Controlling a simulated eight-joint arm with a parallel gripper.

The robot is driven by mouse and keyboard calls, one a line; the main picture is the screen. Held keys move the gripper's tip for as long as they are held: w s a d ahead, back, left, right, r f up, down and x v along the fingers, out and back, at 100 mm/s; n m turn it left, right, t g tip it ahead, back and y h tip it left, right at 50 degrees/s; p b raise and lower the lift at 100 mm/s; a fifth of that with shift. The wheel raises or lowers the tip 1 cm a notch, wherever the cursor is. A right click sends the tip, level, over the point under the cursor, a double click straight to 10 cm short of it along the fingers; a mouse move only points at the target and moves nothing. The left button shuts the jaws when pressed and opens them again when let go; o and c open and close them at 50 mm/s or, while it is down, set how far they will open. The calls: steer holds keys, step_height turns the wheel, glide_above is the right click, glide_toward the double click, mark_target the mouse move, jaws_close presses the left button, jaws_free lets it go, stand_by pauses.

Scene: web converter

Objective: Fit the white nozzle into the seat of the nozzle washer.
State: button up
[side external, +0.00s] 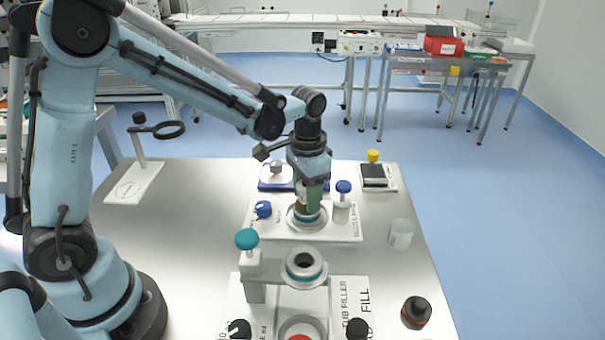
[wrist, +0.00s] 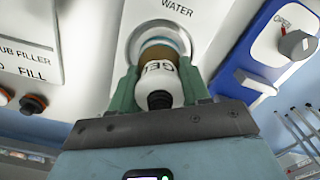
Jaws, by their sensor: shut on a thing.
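The white nozzle (wrist: 156,78), with a black tip, a brown collar and dark lettering, is held between the green fingers of my gripper (wrist: 160,92) in the wrist view. Its brown end points at the round grey seat (wrist: 126,44) beside the word WATER. In the side view my gripper (side external: 307,198) is over the ringed seat (side external: 294,221) on the white plate of the nozzle washer (side external: 270,229). The brown part is at or just inside the ring. I cannot tell whether it is fully seated. The fingers hide much of the nozzle.
The tub filler (side external: 345,292) stands in front, with a teal knob (side external: 246,239) on its raised arm. Blue knobs (side external: 343,187) flank the seat. A clear cup (side external: 400,234) and a brown bottle (side external: 416,312) stand at right. A magnifier stand (side external: 140,150) is at left.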

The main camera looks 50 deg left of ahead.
steer(key=o, duration=1.4)
step_height(320, 180, up, 12)
steer(key=shift+r, duration=0.1)
steer(key=shift+s, duration=0.1)
steer(key=s+a+f+n+t, duration=0.2)
steer(key=s+f+n+t, duration=0.1)
steer(key=s+t, duration=0.4)
steer(key=shift+s+a, duration=0.4)
steer(key=shift+s, duration=1.35)
